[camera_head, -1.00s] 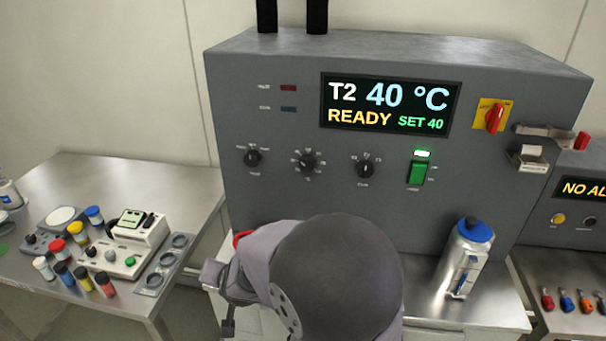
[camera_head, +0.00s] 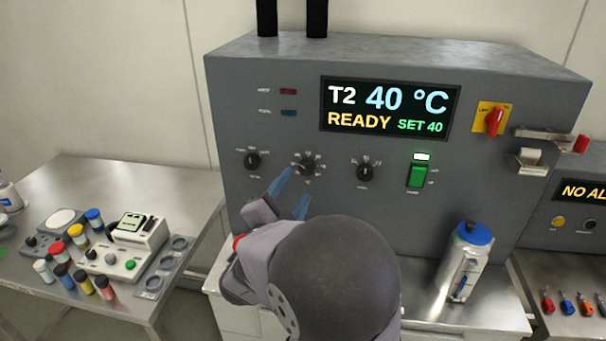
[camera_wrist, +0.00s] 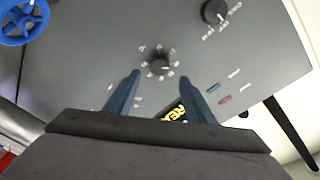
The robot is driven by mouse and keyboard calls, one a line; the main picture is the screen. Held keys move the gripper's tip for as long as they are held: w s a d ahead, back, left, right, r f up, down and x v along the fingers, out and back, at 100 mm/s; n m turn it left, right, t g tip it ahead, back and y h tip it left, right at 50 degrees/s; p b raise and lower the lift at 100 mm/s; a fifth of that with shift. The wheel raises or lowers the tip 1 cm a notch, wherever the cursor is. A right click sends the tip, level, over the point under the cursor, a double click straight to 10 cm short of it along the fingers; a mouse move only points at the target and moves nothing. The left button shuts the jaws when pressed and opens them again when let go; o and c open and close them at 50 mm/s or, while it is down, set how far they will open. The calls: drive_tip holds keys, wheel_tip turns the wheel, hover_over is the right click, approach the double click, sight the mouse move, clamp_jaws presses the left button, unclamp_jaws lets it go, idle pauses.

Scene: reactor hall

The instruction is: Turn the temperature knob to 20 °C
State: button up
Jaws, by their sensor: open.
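The temperature knob (camera_head: 307,162) is the black middle dial of three on the grey cabinet front, with a ring of marks around it. My gripper (camera_head: 294,190) is open, its blue fingers pointing up at the panel just below and left of that knob. In the wrist view the knob (camera_wrist: 160,64) lies between and a little beyond the two open fingertips (camera_wrist: 160,79), apart from them as far as I can tell. The display (camera_head: 389,108) reads T2 40 °C, READY, SET 40. The knob's pointer is too small to read.
A left dial (camera_head: 252,161) and a right dial (camera_head: 365,171) flank the knob. A green switch (camera_head: 417,176) and a red selector (camera_head: 494,120) are further right. A blue-capped bottle (camera_head: 466,262) stands below right. A blue wheel (camera_wrist: 22,22) shows in the wrist view.

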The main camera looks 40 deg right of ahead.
sight(305, 170)
drive_tip(key=shift+p+x, duration=1.25)
drive_tip(key=shift+x, duration=2.3)
drive_tip(key=c, duration=1)
drive_tip(key=shift+c, duration=0.2)
drive_tip(key=shift+n, duration=0.3)
